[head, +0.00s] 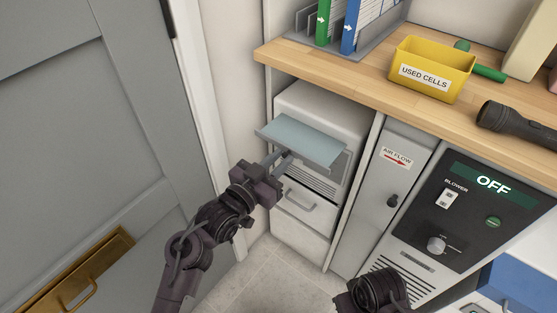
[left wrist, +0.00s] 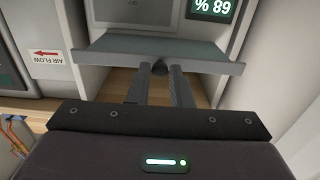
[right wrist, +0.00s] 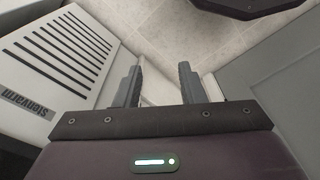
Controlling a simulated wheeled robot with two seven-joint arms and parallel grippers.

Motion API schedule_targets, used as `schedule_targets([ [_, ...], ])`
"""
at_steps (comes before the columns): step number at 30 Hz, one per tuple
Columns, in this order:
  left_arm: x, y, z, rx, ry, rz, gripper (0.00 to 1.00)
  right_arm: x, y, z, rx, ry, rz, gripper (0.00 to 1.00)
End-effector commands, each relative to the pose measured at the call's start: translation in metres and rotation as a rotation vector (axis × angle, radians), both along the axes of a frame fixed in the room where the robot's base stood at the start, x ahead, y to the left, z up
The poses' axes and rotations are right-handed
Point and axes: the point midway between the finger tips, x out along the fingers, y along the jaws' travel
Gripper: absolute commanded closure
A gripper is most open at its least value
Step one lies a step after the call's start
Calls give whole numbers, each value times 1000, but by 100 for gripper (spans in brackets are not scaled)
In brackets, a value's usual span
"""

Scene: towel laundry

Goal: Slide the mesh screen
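A flat pale blue-grey panel (head: 303,141) sticks out from the front of a white unit (head: 345,110) under the counter. It may be the mesh screen, but no mesh texture shows. My left gripper (head: 284,158) is at the panel's near edge. In the left wrist view, its fingers (left wrist: 160,82) stand on both sides of a small dark knob (left wrist: 160,70) on the panel (left wrist: 150,50) and appear closed on it. My right gripper (right wrist: 160,82) is open and empty above the pale floor. Only part of my right arm shows in the head view.
A wooden counter (head: 375,75) overhangs the unit and holds a yellow "USED CELLS" bin (head: 430,70) and a flashlight (head: 515,122). A blower panel (head: 465,215) reading "OFF" is at right. A grey door (head: 90,130) stands at left. Floor (head: 280,272) between is clear.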

Motion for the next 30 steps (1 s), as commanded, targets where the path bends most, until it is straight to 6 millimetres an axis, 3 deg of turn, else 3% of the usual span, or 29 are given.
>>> schedule_targets([
  [4,0,0,0,0,0,0,100,0,0,0,0,0,0,64],
  [14,5,-4,0,-1,0,0,100,0,0,0,0,0,0,64],
  [24,64,-46,-1,-3,-2,-1,100,1,1,-2,2,-4,3,64],
  [30,78,-57,-1,1,1,0,100,4,3,10,9,-30,7,64],
])
